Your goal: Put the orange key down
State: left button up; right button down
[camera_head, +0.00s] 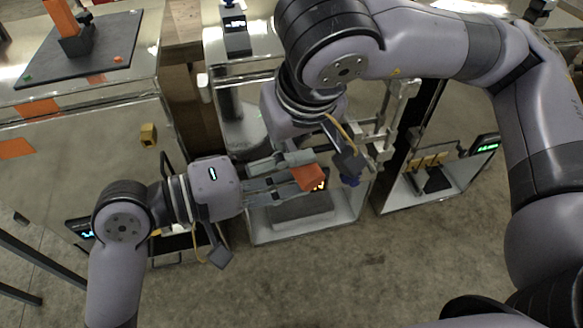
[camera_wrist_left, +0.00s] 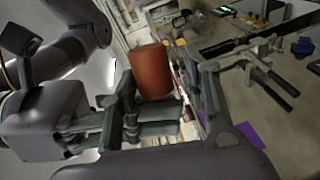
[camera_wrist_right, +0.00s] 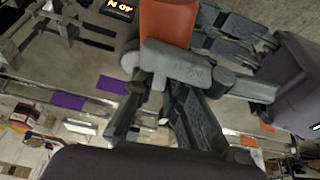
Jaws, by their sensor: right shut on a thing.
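The orange key (camera_head: 309,178) shows as a plain orange block at the tips of my left gripper (camera_head: 298,172) in the head view. In the left wrist view the key (camera_wrist_left: 152,70) looks like a rounded upright piece between the spread left fingers, with a gap on the right side. My right gripper (camera_wrist_right: 165,85) is shut on the key's lower part; the key (camera_wrist_right: 168,22) rises past its fingertips in the right wrist view. The right fingers are mostly hidden behind my right wrist in the head view. The key is in the air.
A dark board (camera_head: 105,45) with an orange post (camera_head: 62,14) lies on the metal trailer at top left. An open metal trailer (camera_head: 255,238) stands below the grippers. Another (camera_head: 400,207), with a green display (camera_head: 487,147), stands right. The floor in front is clear.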

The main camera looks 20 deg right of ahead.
pick_arm(q)
jog(key=shift+c, duration=0.2)
jog(key=shift+f, duration=0.2)
jog(key=c, duration=0.8)
jog(key=shift+w, duration=0.1)
grip_shut()
pick_arm(e)
jog(key=c, duration=2)
grip_release()
jog(key=shift+c, duration=0.2)
pick_arm(q)
jog(key=shift+r, duration=0.15)
pick_arm(e)
jog(key=o, duration=0.5)
